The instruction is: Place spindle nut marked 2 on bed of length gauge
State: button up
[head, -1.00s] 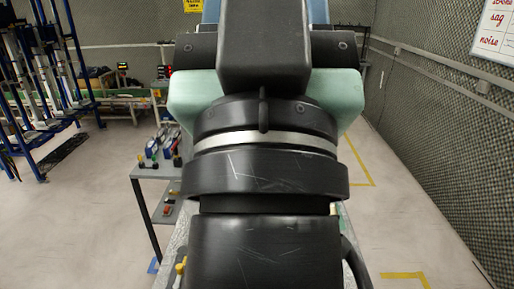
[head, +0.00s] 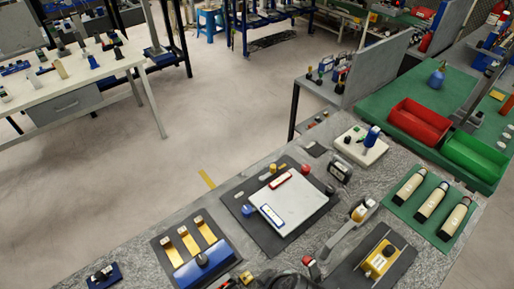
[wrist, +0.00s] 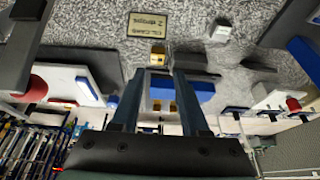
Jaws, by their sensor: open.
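In the wrist view my gripper (wrist: 157,75) is open, its two dark fingers spread over the stone bench. A small brass-coloured piece (wrist: 157,55) shows between the fingertip ends, and a blue block (wrist: 195,90) lies behind the fingers. I see no hold on anything. A grey device with a gold, white-labelled piece (head: 360,212) stands at centre right. I cannot read a 2 on any piece, nor tell for certain which device is the length gauge.
A yellow block (head: 380,260) sits on a dark mat. A white plate (head: 288,203) lies on a black mat. Red (head: 418,122) and green (head: 473,157) bins stand behind. A lettered plate (wrist: 148,25) lies on the bench.

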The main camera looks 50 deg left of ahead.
aim_at(249, 281)
jog(key=x, duration=0.5)
jog(key=p+x, duration=0.1)
jog(key=x, duration=0.1)
jog(key=shift+w+a+f, duration=0.1)
jog(key=shift+a+f, duration=0.15)
jog(key=shift+a, duration=0.2)
jog(key=shift+p+x, duration=0.35)
jog(key=shift+x, duration=1.65)
jog(key=shift+w, duration=0.1)
jog(key=shift+c, duration=0.2)
grip_shut()
